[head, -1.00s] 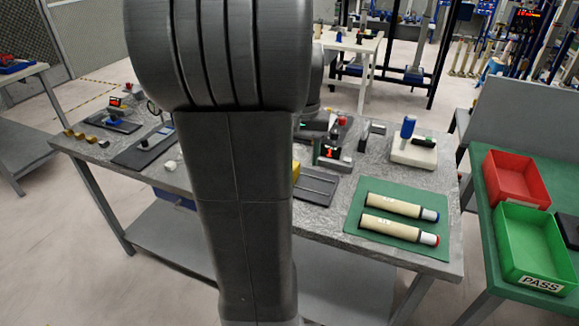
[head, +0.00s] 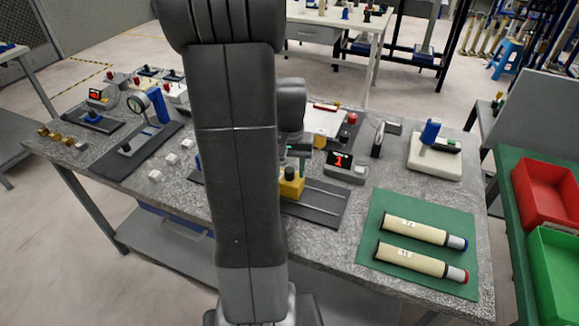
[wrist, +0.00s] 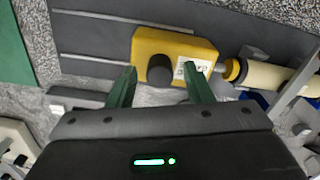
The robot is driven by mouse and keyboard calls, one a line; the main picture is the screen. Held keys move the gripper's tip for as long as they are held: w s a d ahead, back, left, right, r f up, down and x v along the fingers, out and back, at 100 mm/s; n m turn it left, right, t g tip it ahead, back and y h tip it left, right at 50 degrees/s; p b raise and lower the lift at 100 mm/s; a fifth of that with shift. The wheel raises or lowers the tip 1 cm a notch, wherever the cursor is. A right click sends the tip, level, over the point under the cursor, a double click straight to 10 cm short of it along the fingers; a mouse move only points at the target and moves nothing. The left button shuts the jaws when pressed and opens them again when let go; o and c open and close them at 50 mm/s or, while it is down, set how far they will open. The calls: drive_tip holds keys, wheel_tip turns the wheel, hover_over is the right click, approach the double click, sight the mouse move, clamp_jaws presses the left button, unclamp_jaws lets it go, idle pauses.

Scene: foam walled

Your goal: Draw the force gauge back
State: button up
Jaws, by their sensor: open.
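The force gauge is a yellow block (wrist: 180,45) with a dark round knob and a small white label. It sits on a dark slotted plate (wrist: 95,38). A thin rod runs from its right side towards a cream tube (wrist: 262,78) with a yellow and black end; I cannot tell if they touch. In the head view the yellow gauge (head: 291,187) shows just right of my arm, which hides the tube. My gripper (wrist: 160,86) is open, its two green fingers apart on either side of the knob in the picture, with nothing held between them.
A display box with red digits (head: 344,168) stands behind the plate. A green mat (head: 372,238) with two cream tubes lies to the right, and a white block with a blue part (head: 436,160) behind it. Red (head: 548,192) and green bins are on the side table. A dial gauge stands left.

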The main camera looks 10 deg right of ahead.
clamp_jaws()
drive_tip(key=shift+s+d, duration=0.65)
drive_tip(key=shift+d, duration=0.3)
drive_tip(key=shift+s+d, duration=0.65)
drive_tip(key=shift+d, duration=0.3)
unclamp_jaws()
drive_tip(key=shift+s+d, duration=0.1)
drive_tip(key=shift+d, duration=0.1)
wheel_tip(320, 180, up, 14)
drive_tip(key=shift+a+f, duration=0.1)
drive_tip(key=shift+f, duration=0.05)
